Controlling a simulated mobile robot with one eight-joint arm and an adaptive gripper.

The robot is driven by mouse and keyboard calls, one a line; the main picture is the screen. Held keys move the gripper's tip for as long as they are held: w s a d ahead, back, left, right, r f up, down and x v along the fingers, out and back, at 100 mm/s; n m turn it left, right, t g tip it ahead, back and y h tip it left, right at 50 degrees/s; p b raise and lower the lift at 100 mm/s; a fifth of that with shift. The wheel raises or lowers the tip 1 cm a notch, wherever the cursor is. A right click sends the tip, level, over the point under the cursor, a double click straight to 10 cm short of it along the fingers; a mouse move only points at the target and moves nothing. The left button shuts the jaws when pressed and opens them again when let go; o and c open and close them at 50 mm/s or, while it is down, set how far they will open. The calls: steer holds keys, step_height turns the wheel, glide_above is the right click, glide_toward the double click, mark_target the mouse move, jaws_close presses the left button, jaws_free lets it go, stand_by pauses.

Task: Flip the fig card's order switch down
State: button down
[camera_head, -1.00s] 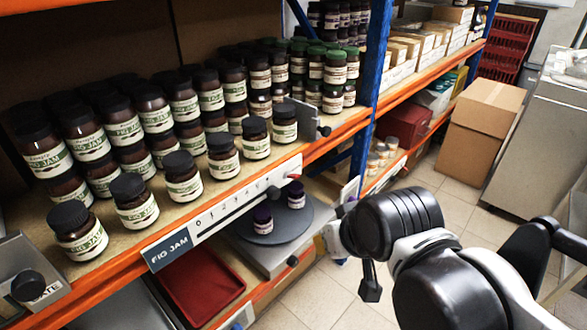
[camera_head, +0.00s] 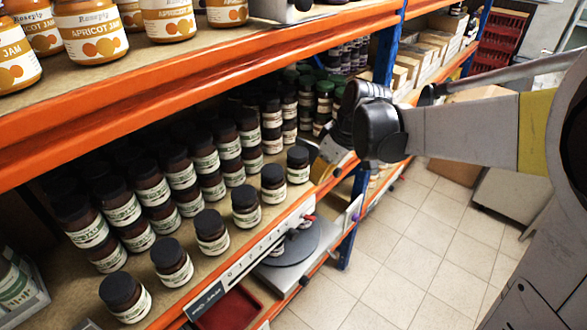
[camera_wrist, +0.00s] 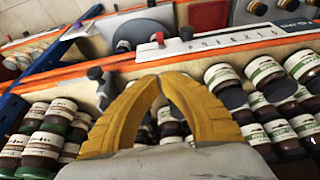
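The fig card (camera_head: 245,263) is a pale numbered strip on the front edge of the jar shelf. A small red-tipped lever (camera_head: 309,217) sits at its right end. In the wrist view the card (camera_wrist: 235,38) runs beyond the orange edge, with the red tip (camera_wrist: 160,37) and a dark knob (camera_wrist: 186,33) near its left end. Whether the lever is up or down is too small to tell. My gripper (camera_head: 318,168) is over the shelf's right end, above and apart from the card. Its yellow fingers (camera_wrist: 159,79) meet at the tips and hold nothing.
Dark fig jars (camera_head: 210,232) crowd the shelf behind the card. An upper shelf with apricot jars (camera_head: 90,28) overhangs them. A grey block with a dark knob (camera_wrist: 103,88) stands beside my fingers. A round scale plate (camera_head: 295,245) is below.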

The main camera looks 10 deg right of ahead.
steer(key=shift+f, duration=0.1)
steer(key=b, duration=0.4)
glide_above(309, 218)
steer(key=w, duration=0.3)
steer(key=f, duration=0.9)
steer(key=shift+s+f, duration=0.25)
steer(key=shift+s+d+f, duration=0.15)
steer(key=shift+s+f, duration=0.05)
steer(key=shift+f, duration=0.4)
steer(key=shift+s+d+f, duration=0.1)
steer(key=shift+s+f, duration=0.1)
steer(key=shift+f, duration=0.35)
steer(key=shift+s+d+f+b, duration=0.15)
steer(key=shift+s+f+b, duration=0.15)
steer(key=shift+f, duration=0.25)
steer(key=shift+s+d+f+t+y+b, duration=0.3)
steer(key=shift+t+y+b, duration=0.4)
steer(key=shift+t+b, duration=0.3)
